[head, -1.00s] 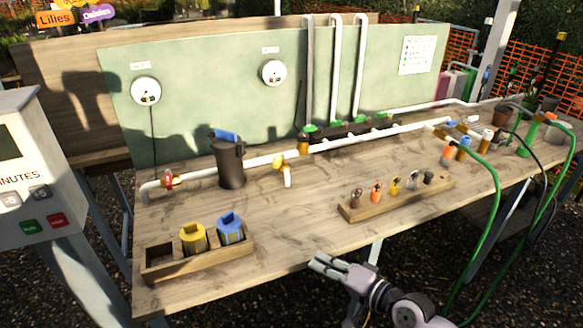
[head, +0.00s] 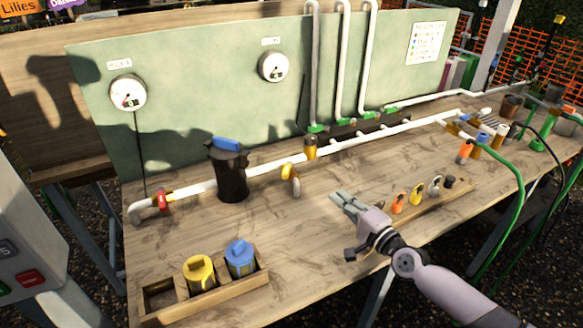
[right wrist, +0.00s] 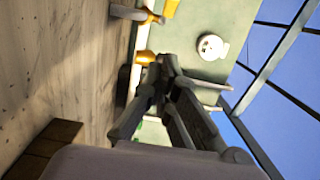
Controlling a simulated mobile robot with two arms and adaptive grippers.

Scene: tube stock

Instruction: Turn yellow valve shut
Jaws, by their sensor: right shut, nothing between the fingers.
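The yellow valve (head: 289,173) sits on the white pipe (head: 260,167), right of the black canister, with a pale curved part hanging below it. A yellow and pale fitting at the top of the right wrist view (right wrist: 140,14) looks like this valve. My right gripper (head: 340,199) is shut and empty above the bench, right of and nearer than the valve, apart from it. Its fingers also show in the right wrist view (right wrist: 160,68). My left gripper is not in view.
A black canister (head: 229,175) with a blue top and a red valve (head: 163,201) are farther left. A wooden rack (head: 440,204) of small coloured parts lies beside my right gripper. A tray (head: 222,299) holds yellow and blue pieces. Bare bench (head: 215,229) lies between.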

